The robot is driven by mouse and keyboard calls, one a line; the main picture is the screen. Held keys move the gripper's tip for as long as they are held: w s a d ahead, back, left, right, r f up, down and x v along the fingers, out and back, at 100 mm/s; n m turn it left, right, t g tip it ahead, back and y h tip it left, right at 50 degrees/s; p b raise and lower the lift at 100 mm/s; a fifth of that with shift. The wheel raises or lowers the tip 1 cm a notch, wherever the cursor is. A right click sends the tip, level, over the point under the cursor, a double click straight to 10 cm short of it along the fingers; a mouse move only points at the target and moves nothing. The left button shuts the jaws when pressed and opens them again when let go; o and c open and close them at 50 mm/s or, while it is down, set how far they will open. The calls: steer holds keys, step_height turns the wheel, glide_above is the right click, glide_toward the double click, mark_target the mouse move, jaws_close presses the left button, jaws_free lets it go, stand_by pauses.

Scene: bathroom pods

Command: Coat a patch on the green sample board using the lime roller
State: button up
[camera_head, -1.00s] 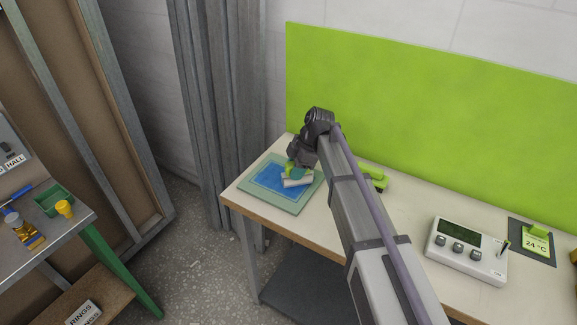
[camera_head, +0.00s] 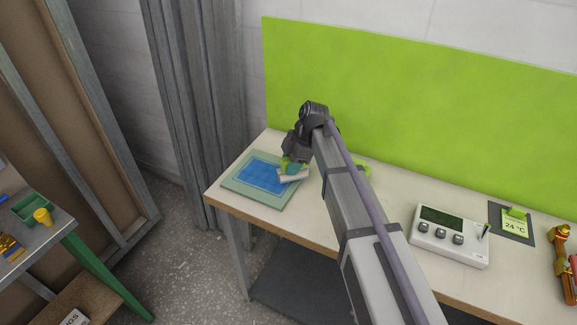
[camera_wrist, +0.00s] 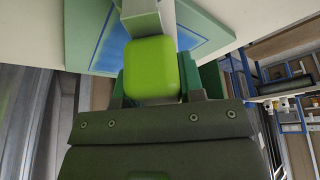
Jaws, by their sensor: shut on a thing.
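The green sample board (camera_head: 234,187) lies flat on the left end of the pale bench. A blue patch (camera_head: 262,177) covers much of its middle, and the board also shows in the wrist view (camera_wrist: 78,38). My gripper (camera_head: 291,165) is over the board's right side, shut on the lime roller. The roller's lime handle (camera_wrist: 151,68) sits between the green fingers in the wrist view. Its pale roller head (camera_head: 292,176) is at the right edge of the blue patch. I cannot tell whether it touches the board. My arm hides part of the bench behind it.
A lime panel (camera_head: 420,110) stands along the back of the bench. A white device with a display (camera_head: 449,237) and a 24 °C card (camera_head: 514,225) are to the right. A second table with a green tray (camera_head: 30,207) and yellow cup (camera_head: 43,216) is at the left.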

steer(key=shift+w+a+r, duration=0.1)
steer(key=shift+w+a, duration=1.1)
steer(key=shift+a, duration=1.35)
steer(key=shift+w+a+f, duration=0.1)
steer(key=shift+w+a, duration=1.05)
steer(key=shift+a, duration=1.45)
steer(key=shift+w+a+r, duration=0.1)
steer(key=shift+w+a, duration=1.1)
steer(key=shift+a, duration=1.35)
step_height(320, 180, up, 6)
steer(key=p, duration=0.6)
step_height(320, 180, up, 3)
steer(key=p, duration=0.3)
